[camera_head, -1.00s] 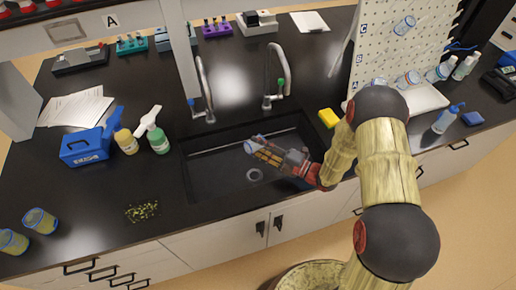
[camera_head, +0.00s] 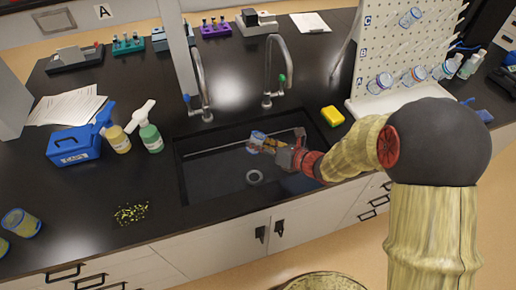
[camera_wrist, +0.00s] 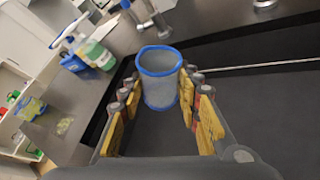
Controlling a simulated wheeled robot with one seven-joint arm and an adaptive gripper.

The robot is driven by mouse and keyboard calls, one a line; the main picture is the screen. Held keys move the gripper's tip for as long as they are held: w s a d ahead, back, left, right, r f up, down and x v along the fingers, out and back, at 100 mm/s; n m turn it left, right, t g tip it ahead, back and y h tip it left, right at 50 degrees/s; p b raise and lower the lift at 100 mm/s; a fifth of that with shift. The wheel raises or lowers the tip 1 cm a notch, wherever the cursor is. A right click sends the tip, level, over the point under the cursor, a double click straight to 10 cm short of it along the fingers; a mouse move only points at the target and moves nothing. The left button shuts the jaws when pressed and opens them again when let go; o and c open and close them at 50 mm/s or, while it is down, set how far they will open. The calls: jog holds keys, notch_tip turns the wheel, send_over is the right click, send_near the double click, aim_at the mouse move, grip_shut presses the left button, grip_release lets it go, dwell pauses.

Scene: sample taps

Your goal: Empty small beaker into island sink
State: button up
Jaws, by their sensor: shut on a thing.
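My gripper (camera_head: 266,144) is shut on the small beaker (camera_head: 256,138), a clear cup with a blue rim, over the island sink (camera_head: 215,182). In the wrist view the beaker (camera_wrist: 160,88) sits between the yellow finger pads, its rim (camera_wrist: 158,61) at the top of the picture and its opening partly facing the camera. I see no clear contents in it, and its exact tilt is hard to tell. The sink is a dark basin with a round drain (camera_head: 254,177) below the gripper.
Two faucets (camera_head: 201,85) (camera_head: 269,75) stand behind the sink. A yellow sponge (camera_head: 332,116) lies at its right. Bottles (camera_head: 150,136) and a blue box (camera_head: 74,145) stand left, with yellow-green crumbs (camera_head: 131,213) nearer the front. A pegboard (camera_head: 390,50) with glassware stands right.

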jog(key=n+b, duration=0.1)
jog(key=b, duration=0.1)
jog(key=n+t+h+b, duration=0.1)
jog(key=b, duration=0.2)
jog(key=shift+w+d+f+n+h, duration=0.1)
jog(key=shift+f+n+h, duration=0.2)
jog(key=shift+n, duration=0.1)
jog(key=shift+r+n+b, duration=0.15)
jog(key=shift+n+b, duration=0.25)
jog(key=shift+b, duration=0.85)
jog(key=shift+r+h, duration=0.1)
jog(key=shift+h, duration=0.3)
